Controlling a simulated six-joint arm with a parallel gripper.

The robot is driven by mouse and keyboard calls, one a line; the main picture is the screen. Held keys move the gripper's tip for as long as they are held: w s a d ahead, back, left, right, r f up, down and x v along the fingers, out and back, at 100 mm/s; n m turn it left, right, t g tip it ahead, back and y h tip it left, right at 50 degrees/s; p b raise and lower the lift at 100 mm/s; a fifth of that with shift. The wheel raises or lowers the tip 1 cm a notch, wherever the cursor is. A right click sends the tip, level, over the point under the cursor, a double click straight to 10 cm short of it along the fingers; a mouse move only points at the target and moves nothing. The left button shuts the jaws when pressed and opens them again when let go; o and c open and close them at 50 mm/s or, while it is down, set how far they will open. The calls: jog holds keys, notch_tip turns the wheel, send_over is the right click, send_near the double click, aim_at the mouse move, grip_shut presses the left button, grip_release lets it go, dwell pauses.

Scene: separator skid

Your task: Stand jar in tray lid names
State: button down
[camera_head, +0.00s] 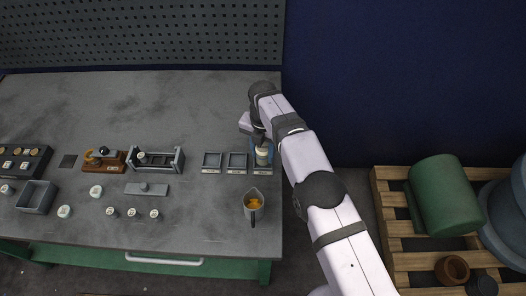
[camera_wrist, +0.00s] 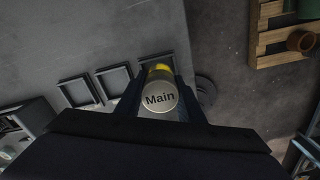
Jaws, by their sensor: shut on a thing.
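The left tray (camera_head: 212,160) and the middle tray (camera_head: 237,160) look empty. The right tray (camera_head: 260,171) is mostly hidden by the jar and gripper.
A pitcher with orange contents (camera_head: 253,205) stands near the bench's front right. Several small white-lidded jars (camera_head: 96,191) stand to the left. A grey rack (camera_head: 155,160), a brown wooden stand (camera_head: 104,160) and a grey bin (camera_head: 37,196) are further left. A pallet (camera_head: 395,228) lies beyond the bench's right edge.

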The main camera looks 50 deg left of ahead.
aim_at(263, 147)
jog(key=shift+f+b, duration=0.5)
jog(key=shift+f, duration=0.2)
jog(key=c, duration=0.8)
grip_release()
jog(key=shift+r, duration=0.1)
jog(key=shift+r+p, duration=2.25)
jog(key=shift+r, duration=1.2)
